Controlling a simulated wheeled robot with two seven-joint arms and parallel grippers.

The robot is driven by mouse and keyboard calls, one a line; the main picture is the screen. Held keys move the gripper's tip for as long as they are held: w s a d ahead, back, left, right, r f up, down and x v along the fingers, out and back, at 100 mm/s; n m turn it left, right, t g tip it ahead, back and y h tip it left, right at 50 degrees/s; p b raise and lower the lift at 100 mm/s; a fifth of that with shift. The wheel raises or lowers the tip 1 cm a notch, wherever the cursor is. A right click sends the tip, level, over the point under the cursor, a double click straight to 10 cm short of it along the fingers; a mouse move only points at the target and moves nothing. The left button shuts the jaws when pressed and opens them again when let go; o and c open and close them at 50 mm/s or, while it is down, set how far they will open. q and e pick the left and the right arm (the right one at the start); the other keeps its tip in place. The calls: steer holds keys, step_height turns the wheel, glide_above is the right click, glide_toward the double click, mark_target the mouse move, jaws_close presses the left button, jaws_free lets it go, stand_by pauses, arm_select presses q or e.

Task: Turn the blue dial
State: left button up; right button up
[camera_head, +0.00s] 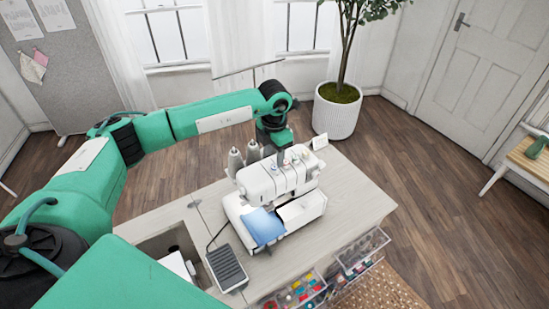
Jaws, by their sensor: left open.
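The white sewing machine (268,182) stands on the light wooden cabinet top (345,200). Small coloured dials sit along its upper front edge. They are tiny here, and I cannot pick out the blue dial with certainty; part of the row is hidden by my gripper. My left arm reaches in from the left, over the machine. My left gripper (281,158) points down at the machine's top, close to the dials. It is open, with no object seen in it. I cannot tell whether it touches a dial. My right gripper is not in view.
Thread cones (236,160) stand behind the machine at its left. A dark foot pedal (227,267) lies in front on the left, beside an open recess (160,245). Clear drawers (362,250) stick out at the front. The cabinet top right of the machine is clear.

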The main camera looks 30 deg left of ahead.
mark_target(275, 166)
arm_select(q)
steer(key=shift+f+p, duration=0.7)
steer(key=shift+f, duration=1.65)
jaws_close()
